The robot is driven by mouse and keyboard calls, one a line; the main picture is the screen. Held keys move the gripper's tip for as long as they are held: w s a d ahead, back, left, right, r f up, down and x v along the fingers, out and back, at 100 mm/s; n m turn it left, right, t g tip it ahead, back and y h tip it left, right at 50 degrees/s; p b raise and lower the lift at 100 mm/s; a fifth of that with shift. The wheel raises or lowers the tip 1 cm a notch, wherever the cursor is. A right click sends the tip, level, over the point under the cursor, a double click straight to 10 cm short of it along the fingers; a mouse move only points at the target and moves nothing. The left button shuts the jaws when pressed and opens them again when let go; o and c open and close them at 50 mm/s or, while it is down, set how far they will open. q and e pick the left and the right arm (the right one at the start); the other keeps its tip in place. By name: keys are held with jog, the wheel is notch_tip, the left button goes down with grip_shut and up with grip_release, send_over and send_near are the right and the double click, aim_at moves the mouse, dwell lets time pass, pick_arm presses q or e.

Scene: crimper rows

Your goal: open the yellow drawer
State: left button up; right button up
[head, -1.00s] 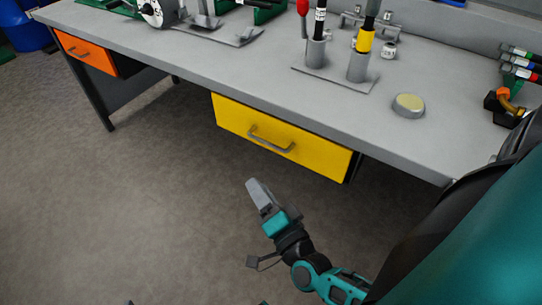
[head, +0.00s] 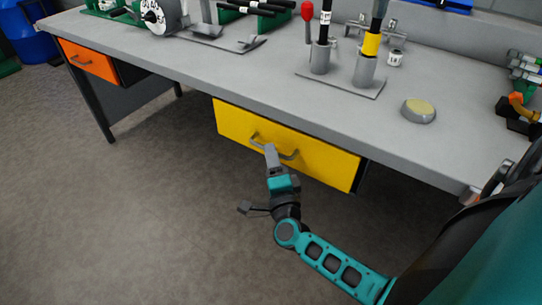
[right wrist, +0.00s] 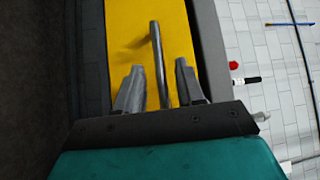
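The yellow drawer (head: 318,160) sits under the grey workbench, and its front looks flush with the bench frame. Its grey bar handle (head: 290,155) runs across the front. My right gripper (head: 271,150) is at the handle, its fingers pointing at the drawer front. In the right wrist view the open gripper (right wrist: 156,85) has one finger on each side of the handle (right wrist: 157,55), with gaps showing on both sides. The yellow drawer front (right wrist: 185,35) fills the space behind it. My left gripper is not in view.
The grey workbench (head: 290,95) carries a stand (head: 345,85) with upright tools and a round yellow-topped disc (head: 418,110). An orange drawer (head: 88,58) is at the far left. The floor (head: 130,210) before the bench is clear.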

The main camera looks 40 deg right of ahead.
jog(key=shift+w+d+r, duration=0.1)
jog(key=shift+w+d, duration=0.15)
jog(key=shift+w, duration=0.35)
grip_shut()
dwell(0.3)
